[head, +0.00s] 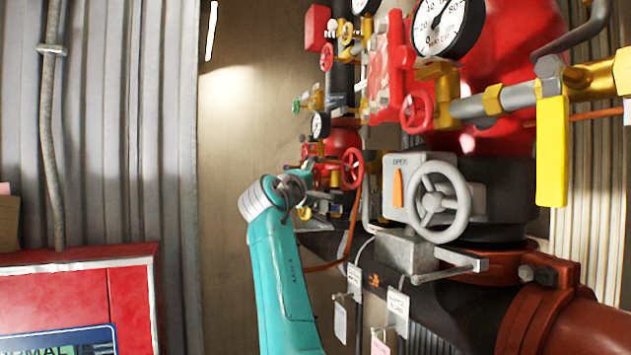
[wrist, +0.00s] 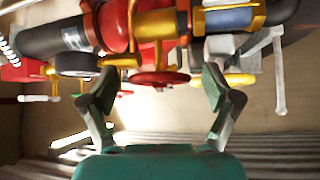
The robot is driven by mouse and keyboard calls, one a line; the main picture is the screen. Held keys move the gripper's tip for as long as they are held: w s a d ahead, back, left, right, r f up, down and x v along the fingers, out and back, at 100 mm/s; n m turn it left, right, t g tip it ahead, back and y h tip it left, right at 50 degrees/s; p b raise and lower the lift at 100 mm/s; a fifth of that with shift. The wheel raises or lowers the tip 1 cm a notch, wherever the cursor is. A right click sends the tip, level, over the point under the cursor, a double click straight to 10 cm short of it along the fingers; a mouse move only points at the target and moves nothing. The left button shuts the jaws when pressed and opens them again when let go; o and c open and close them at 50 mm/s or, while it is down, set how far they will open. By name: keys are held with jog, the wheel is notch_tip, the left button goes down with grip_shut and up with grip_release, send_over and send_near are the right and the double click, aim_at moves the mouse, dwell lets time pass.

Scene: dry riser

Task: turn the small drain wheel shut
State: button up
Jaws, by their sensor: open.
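A small red handwheel (wrist: 160,78) shows nearly edge-on in the wrist view, ahead of and between the two fingertips of my gripper (wrist: 160,85). My gripper is open, with a finger on each side, and I see no clear contact with the wheel. In the head view a small red wheel (head: 351,168) stands just right of my gripper (head: 308,182); it looks like the same one, but several red wheels are here and I cannot tell for sure which is the drain wheel. The fingertips are hard to make out in the head view.
A large grey handwheel (head: 438,202) and a yellow lever (head: 551,150) stand at the right. Another red wheel (head: 417,108) sits higher up. Tags (head: 397,312) hang below. In the wrist view a yellow handle (wrist: 238,79) lies close to the right finger. A red cabinet (head: 75,285) stands left.

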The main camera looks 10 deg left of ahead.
jog(key=shift+w, duration=0.15)
jog(key=c, duration=1.1)
jog(key=shift+c, duration=0.2)
jog(key=shift+m+t+h, duration=0.6)
jog(key=shift+m+t, duration=0.3)
jog(key=shift+m, duration=0.6)
jog(key=o, duration=1.1)
jog(key=shift+o, duration=0.2)
